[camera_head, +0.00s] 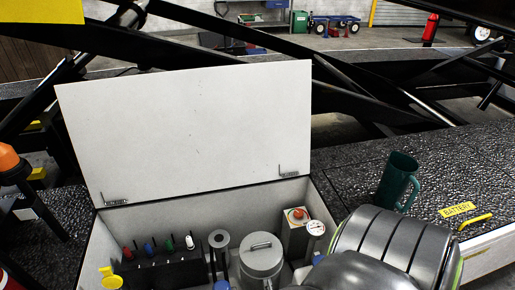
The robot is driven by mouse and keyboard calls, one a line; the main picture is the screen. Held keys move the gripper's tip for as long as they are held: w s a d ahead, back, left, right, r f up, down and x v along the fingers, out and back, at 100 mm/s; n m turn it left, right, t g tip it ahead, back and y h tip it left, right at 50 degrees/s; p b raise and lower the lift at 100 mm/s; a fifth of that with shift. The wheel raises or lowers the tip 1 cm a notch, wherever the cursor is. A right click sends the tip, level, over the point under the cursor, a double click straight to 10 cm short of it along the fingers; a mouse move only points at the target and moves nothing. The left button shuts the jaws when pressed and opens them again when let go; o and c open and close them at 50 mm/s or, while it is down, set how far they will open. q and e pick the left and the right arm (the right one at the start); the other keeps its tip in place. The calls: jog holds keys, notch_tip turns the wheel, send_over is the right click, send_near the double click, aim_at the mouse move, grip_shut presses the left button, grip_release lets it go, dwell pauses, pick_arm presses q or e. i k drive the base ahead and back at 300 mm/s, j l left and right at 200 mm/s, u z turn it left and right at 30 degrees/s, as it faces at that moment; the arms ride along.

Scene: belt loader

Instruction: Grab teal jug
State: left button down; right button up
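The teal jug (398,181) stands on the dark, rough-textured surface (345,180) to the right of the open white box. Its handle is on its right side. Its body leans slightly to the right in the view. A rounded grey part, which looks like my own arm, is just in front of and below it and may hide a little of its base. I see no gripper fingers on the jug. Neither my left nor my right gripper shows in the head view.
The open white box (88,265) holds gauges, a grey canister (262,258) and several coloured switches. Its raised lid (190,130) stands left of the jug. A yellow BATTERY label (457,209) and yellow handle (475,222) are to the right. Black beams cross behind.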

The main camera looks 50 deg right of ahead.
aim_at(398, 188)
jog(key=k+j+z, duration=0.15)
jog(key=z, duration=0.25)
jog(key=k+j+z, duration=0.1)
jog(key=z, duration=0.25)
jog(key=l+z, duration=0.15)
jog(key=z, duration=0.25)
jog(key=l+z, duration=0.2)
jog(key=z, duration=0.15)
jog(key=l+z, duration=0.2)
jog(key=z, duration=0.2)
jog(key=l+z, duration=0.15)
jog(key=z, duration=0.2)
jog(key=i+l, duration=0.2)
jog(key=l, duration=0.25)
